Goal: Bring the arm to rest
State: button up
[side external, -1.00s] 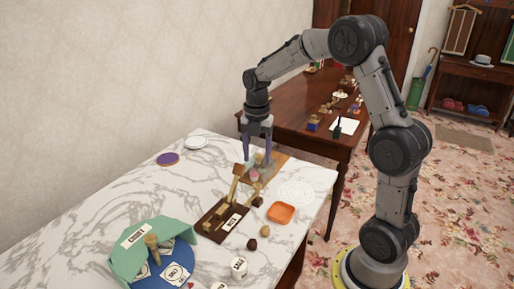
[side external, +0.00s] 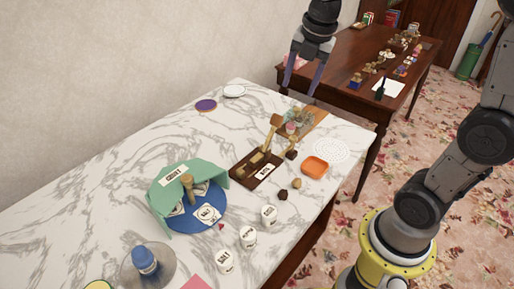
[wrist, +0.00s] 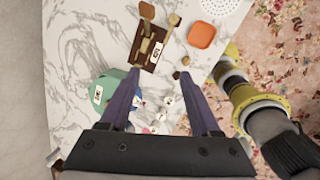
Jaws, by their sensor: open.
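My gripper (side external: 303,82) is open and empty. It hangs in the air above the far end of the marble table (side external: 110,180), fingers pointing down. In the wrist view my gripper (wrist: 165,92) shows two purple fingers spread well apart, with the table below and nothing between them. Below the gripper in the side view is a wooden board with small coloured items (side external: 297,125). The upper part of my arm is cut off by the top and right edges of the side view.
A dark tray with wooden pieces (side external: 257,167), an orange dish (side external: 315,167), a blue round mat with a green cover (side external: 165,192) and several white labelled jars (side external: 248,237) stand on the marble table. A brown wooden table (side external: 345,60) with small items stands behind. The left marble is mostly clear.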

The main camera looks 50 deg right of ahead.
jog(key=s+a+f+m+t, duration=0.1)
jog(key=s+a+m, duration=0.2)
jog(key=s+m, duration=0.5)
jog(key=s+a+f+m+t, duration=0.1)
jog(key=s+a+f+m, duration=0.1)
jog(key=s+m, duration=0.7)
jog(key=a+m, duration=0.1)
jog(key=m, duration=0.3)
jog(key=shift+a+t+y, duration=0.3)
jog(key=shift+a+t, duration=0.05)
jog(key=shift+t, duration=0.05)
